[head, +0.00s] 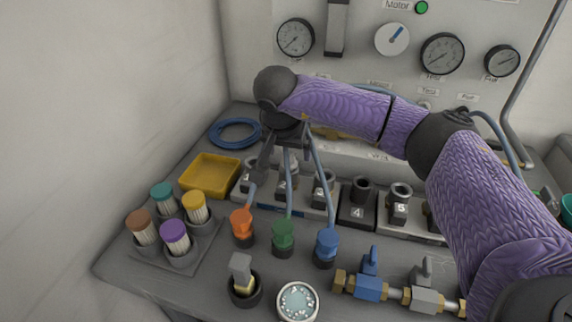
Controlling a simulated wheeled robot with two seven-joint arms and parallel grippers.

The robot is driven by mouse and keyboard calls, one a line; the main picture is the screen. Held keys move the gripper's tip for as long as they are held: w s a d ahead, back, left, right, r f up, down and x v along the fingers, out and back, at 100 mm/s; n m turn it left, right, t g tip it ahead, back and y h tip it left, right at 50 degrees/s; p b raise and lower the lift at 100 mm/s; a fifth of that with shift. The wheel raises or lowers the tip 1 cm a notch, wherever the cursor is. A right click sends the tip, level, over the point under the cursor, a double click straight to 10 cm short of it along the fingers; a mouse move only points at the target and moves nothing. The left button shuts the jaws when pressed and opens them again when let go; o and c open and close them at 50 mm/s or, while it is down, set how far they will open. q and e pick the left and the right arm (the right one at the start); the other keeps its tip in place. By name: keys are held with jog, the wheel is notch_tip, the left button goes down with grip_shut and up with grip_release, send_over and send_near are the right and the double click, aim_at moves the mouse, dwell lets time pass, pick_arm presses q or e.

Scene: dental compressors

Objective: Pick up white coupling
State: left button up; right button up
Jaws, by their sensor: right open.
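My right gripper (280,160) hangs down from the end of the purple-sleeved arm. It is open over the left end of the row of numbered sockets (357,205) and partly hides the ones there. Orange (242,225), green (283,236) and blue (327,246) couplings stand in a row in front of the sockets, with blue-grey hoses rising from them towards the gripper. I cannot clearly make out a white coupling; something pale near the fingers is mostly hidden. A grey-topped fitting (241,272) stands in a dark ring at the front. My left gripper is not in view.
A yellow tray (208,175) and a blue hose coil (235,133) lie at the left. Several colour-capped brushes (175,237) stand in a holder. A round glass-topped dish (297,300) and valves (370,285) are in front. The gauge panel (370,50) rises behind.

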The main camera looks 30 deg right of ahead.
jog(key=x, duration=0.2)
jog(key=shift+w+f, duration=0.1)
jog(key=shift+f, duration=0.2)
jog(key=shift+r, duration=0.15)
jog(key=shift+c, duration=0.7)
grip_shut()
